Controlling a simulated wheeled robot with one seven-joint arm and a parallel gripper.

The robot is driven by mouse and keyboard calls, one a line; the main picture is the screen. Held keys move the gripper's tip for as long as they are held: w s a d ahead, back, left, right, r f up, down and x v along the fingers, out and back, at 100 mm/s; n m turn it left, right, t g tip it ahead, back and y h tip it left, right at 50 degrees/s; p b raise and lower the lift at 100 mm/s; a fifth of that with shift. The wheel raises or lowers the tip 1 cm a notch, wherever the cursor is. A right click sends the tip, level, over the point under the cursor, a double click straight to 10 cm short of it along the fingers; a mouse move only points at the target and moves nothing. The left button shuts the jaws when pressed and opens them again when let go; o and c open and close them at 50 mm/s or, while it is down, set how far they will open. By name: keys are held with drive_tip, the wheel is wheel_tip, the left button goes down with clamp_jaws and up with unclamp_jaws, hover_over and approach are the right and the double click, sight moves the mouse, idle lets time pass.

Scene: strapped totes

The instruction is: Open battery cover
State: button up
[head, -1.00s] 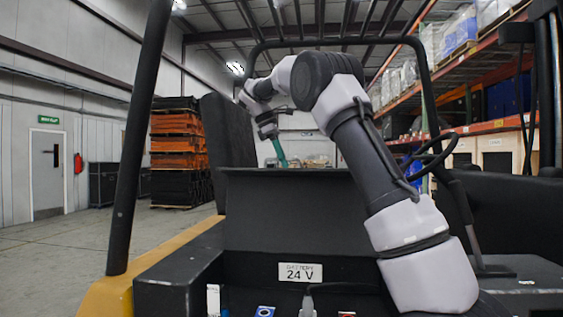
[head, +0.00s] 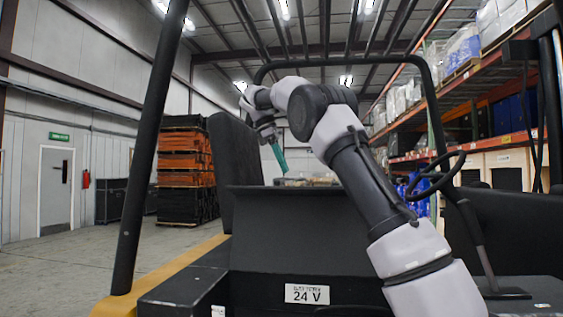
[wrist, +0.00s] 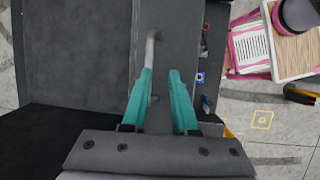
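A dark grey panel, apparently the battery cover (head: 290,232), stands raised behind the "24 V" label (head: 307,294) in the head view. My gripper (head: 281,172) is above and beyond its top edge, teal fingers pointing down. In the wrist view a grey bar handle (wrist: 151,48) lies on a dark panel, in line with my left fingertip. My gripper (wrist: 162,74) has its two fingers apart, with a gap between them. I cannot tell whether a finger touches the handle. The cover's hinge is not clear.
A black roll-bar frame (head: 147,140) surrounds the truck, with a post at left. A black seat back (head: 233,165) stands left of the cover. Pallet stacks (head: 186,170) and shelving (head: 465,120) stand farther off. Floor at left is clear.

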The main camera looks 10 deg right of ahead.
drive_tip(key=shift+v, duration=1.15)
drive_tip(key=s+d+m+t+y, duration=0.25)
drive_tip(key=s+d+m, duration=0.35)
drive_tip(key=s+d, duration=0.65)
drive_tip(key=s+a+f+m+t+y, duration=0.2)
drive_tip(key=s+f+m, duration=0.4)
drive_tip(key=s, duration=0.4)
drive_tip(key=s+a+f+m+t+y, duration=0.2)
drive_tip(key=s+f+m, duration=0.3)
drive_tip(key=s+f, duration=0.4)
drive_tip(key=shift+s+a+f+m+t, duration=0.3)
drive_tip(key=shift+s+a+m+t, duration=0.15)
drive_tip(key=shift+s, duration=0.45)
